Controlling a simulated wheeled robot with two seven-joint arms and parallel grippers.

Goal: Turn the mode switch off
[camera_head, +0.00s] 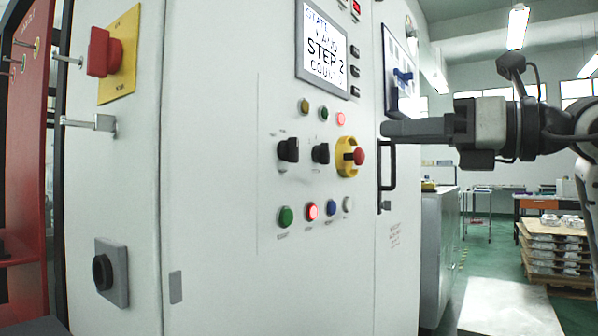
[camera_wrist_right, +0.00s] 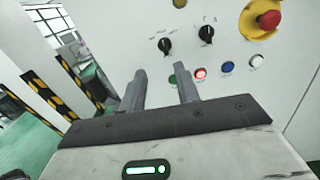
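The white cabinet's front panel carries two black rotary switches, a left one (camera_head: 289,150) and a right one (camera_head: 321,153). Both also show in the wrist view, left (camera_wrist_right: 165,45) and right (camera_wrist_right: 206,34). Their labels are too small to read, so I cannot tell which is the mode switch. My right gripper (camera_head: 388,129) comes in from the right in the head view, apart from the switches. In the wrist view its two fingers (camera_wrist_right: 160,80) are spread with nothing between them, below and left of the switches. My left gripper is out of view.
A red emergency stop (camera_head: 359,156) on yellow sits right of the switches. Lit and coloured buttons (camera_head: 312,211) lie below, a screen (camera_head: 323,48) above. A black door handle (camera_head: 387,170) stands out near my right gripper. A large red switch (camera_head: 104,52) is at far left.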

